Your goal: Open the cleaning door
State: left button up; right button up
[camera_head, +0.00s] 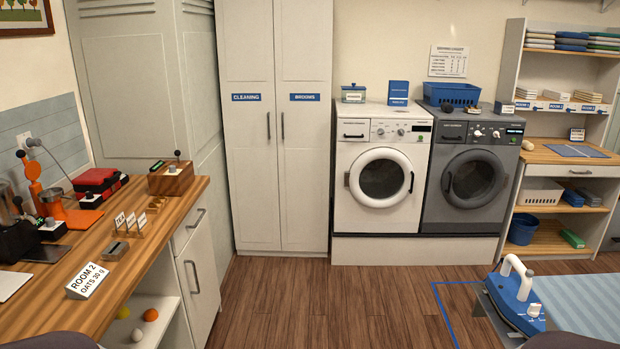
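The cleaning door (247,170) is the left of two tall white cabinet doors at the back, left of the washing machines. It carries a blue label reading CLEANING (245,97). It is shut, with a slim vertical handle (268,126) near its right edge. The brooms door (305,170) beside it is also shut, with its own handle (283,126) near its left edge. Neither gripper is in view. Only dark rounded parts, probably of my own arms, show at the bottom left and bottom right edges.
A wooden counter (95,262) with appliances and signs runs along the left. A white washer (380,205) and a grey washer (470,205) stand right of the cabinet. An ironing board (590,300) with a blue iron (515,295) is at lower right. Wooden floor (320,300) before the cabinet is clear.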

aim_at(245, 28)
jog(key=i, duration=1.95)
jog(key=i+l+u, duration=0.15)
jog(key=i, duration=0.4)
jog(key=i+u, duration=0.15)
jog(key=i, duration=0.35)
jog(key=i+l+u, duration=0.15)
jog(key=i, duration=0.4)
jog(key=i+l+u, duration=0.1)
jog(key=i+u, duration=0.3)
jog(key=i+l+u, duration=0.55)
jog(key=u, duration=0.2)
jog(key=i+l, duration=0.05)
jog(key=i, duration=0.05)
